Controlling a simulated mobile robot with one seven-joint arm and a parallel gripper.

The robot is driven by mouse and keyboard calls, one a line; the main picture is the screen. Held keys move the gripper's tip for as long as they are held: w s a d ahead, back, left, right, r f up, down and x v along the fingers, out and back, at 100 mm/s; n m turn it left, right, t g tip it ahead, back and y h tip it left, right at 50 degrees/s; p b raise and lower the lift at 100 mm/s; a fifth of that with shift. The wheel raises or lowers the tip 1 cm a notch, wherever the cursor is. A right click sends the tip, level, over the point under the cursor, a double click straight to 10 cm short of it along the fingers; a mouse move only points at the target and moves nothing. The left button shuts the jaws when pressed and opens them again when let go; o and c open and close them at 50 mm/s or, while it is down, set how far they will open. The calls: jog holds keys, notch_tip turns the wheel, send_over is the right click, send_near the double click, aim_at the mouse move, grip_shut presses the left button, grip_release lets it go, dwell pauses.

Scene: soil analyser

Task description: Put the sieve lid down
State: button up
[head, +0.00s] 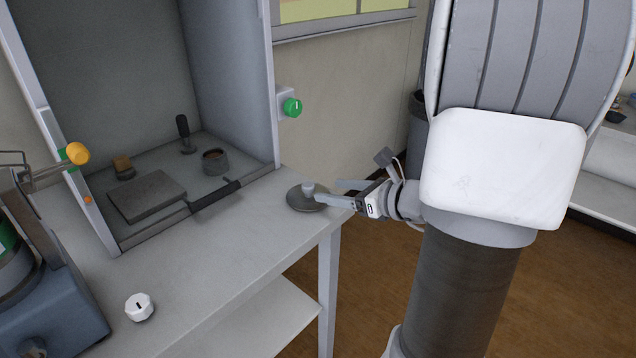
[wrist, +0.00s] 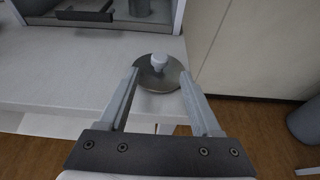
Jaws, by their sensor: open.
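The sieve lid (head: 304,200) is a grey metal disc with a pale knob on top. It lies flat on the light grey bench top (head: 230,245), close to its right end. My gripper (head: 335,192) is open at the lid, coming in from the right. In the wrist view the lid (wrist: 160,82) sits just beyond and between the two fingertips (wrist: 160,75). Its knob (wrist: 159,62) stands upright between them, and bare space shows on both sides of it.
An open-fronted cabinet (head: 268,90) stands behind the lid, with a dark handle bar (head: 215,196) along its front. Inside are a flat dark plate (head: 147,195) and a round container (head: 215,160). A white knob (head: 139,307) sits at the front left. The bench's middle is clear.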

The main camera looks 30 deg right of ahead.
jog(key=shift+v, duration=1.75)
